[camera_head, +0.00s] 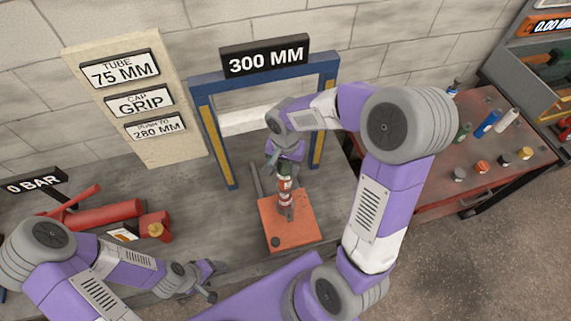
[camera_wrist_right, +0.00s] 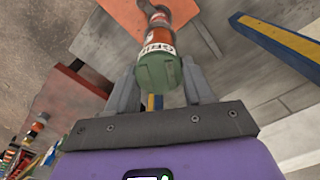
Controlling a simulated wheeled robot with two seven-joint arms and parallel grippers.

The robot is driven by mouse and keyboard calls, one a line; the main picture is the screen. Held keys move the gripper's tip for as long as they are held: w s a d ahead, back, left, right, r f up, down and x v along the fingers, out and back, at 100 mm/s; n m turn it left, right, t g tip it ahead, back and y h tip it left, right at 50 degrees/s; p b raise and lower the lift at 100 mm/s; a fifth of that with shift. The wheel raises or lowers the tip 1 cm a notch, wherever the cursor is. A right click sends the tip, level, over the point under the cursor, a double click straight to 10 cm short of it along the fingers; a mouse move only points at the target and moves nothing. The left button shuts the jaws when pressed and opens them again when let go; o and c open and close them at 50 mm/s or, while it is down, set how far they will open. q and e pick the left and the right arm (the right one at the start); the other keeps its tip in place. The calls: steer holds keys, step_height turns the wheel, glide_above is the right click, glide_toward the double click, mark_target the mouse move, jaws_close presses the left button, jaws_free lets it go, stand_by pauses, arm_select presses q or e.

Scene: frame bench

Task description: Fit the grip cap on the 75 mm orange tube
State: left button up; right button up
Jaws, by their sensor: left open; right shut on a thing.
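My right gripper (camera_head: 284,160) reaches down from above and is shut on the cap. In the right wrist view the green cap end (camera_wrist_right: 158,74) is between the fingers, with a white "GRIP" label beyond it. My left gripper (camera_head: 210,283) is open and empty at the bench's front, left of the base plate.
The blue frame (camera_head: 207,125) carries a "300 MM" sign (camera_head: 265,56). A board (camera_head: 165,145) reads tube 75 MM, cap GRIP, push to 280 MM. A red pump (camera_head: 105,214) lies at left under a "0 BAR" sign. A red table (camera_head: 430,197) at right holds several tubes and caps.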

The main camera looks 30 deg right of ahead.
mark_target(285, 167)
steer(key=o, duration=1.2)
step_height(285, 167, up, 8)
steer(key=shift+f+p, duration=0.25)
steer(key=shift+p, duration=0.1)
